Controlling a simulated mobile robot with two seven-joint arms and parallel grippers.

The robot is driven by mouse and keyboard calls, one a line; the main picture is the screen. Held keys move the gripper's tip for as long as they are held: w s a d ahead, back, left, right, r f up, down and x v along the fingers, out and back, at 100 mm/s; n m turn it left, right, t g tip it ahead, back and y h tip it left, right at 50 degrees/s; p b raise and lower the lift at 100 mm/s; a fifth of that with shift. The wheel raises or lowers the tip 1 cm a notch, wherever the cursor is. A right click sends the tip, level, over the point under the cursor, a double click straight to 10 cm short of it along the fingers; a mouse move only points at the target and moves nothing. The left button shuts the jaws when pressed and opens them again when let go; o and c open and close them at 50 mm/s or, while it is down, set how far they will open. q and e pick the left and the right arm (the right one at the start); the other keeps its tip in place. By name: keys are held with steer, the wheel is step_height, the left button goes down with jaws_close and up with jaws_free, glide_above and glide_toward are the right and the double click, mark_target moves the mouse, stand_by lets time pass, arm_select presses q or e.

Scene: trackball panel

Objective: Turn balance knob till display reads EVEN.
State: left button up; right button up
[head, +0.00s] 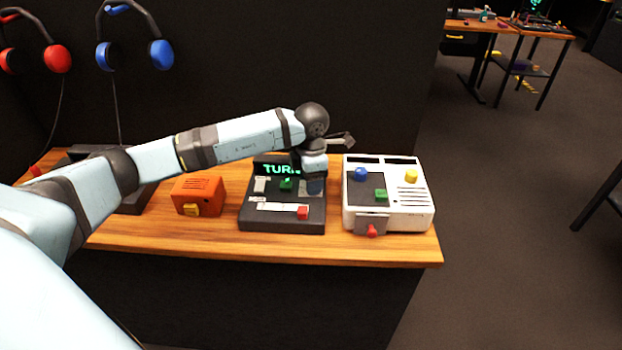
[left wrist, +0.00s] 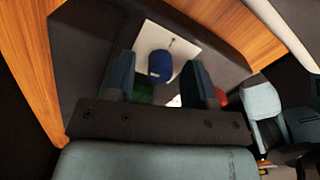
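The dark control panel (head: 286,225) stands mid-table in the head view. Its display (head: 279,169) shows green letters that begin "TUR"; the arm covers their right end. My left gripper (head: 314,186) points down over the panel's right part and hides what is under it. In the left wrist view, a round blue knob (left wrist: 160,66) on a pale plate (left wrist: 185,50) shows between the two open fingers of my left gripper (left wrist: 159,72). A gap shows on each side of the knob. I cannot tell how far down the fingers reach. My right gripper is not in view.
The panel also carries a green piece (head: 286,185) and a red piece (head: 302,212). An orange box (head: 194,195) stands left of it, and a white console (head: 414,213) close on its right. Red and blue headphones hang on the dark wall behind. The table front is clear.

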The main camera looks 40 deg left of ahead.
arm_select(q)
step_height(320, 180, up, 14)
steer(key=p, duration=0.1)
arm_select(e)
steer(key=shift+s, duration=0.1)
arm_select(q)
steer(key=shift+f, duration=0.1)
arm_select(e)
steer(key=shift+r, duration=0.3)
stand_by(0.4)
